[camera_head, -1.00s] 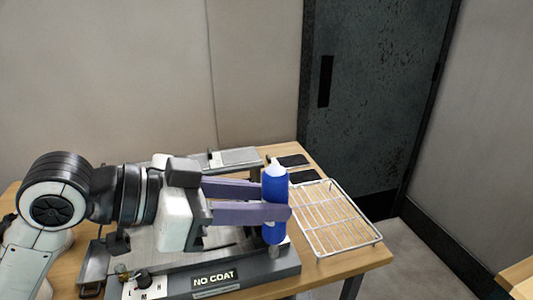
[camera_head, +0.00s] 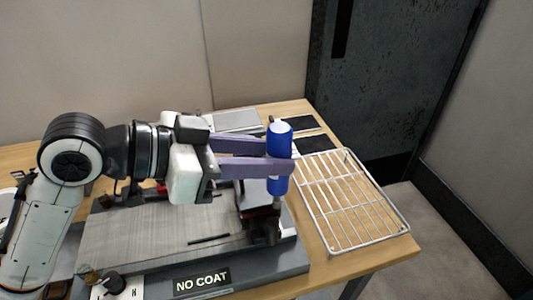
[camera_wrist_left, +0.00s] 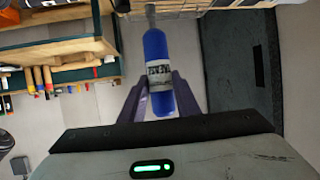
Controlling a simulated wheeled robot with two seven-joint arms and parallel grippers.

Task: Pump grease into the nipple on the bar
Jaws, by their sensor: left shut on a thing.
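In the left wrist view the cylinder (camera_wrist_left: 157,60) has a pale printed label, and a grey narrow end points to the top. Below it, in the head view, a dark fitting (camera_head: 262,222) sits at the right end of the grey machine bed (camera_head: 160,232). I cannot make out the nipple or the bar, or whether the cylinder touches the fitting. My right gripper is not in view.
A wire rack (camera_head: 350,200) lies on the wooden table (camera_head: 335,262) to the right. Dark flat pieces (camera_head: 290,123) and a grey plate (camera_head: 236,121) lie behind. A "NO COAT" sign (camera_head: 202,282) is on the machine's front. A dark door (camera_head: 400,80) stands beyond.

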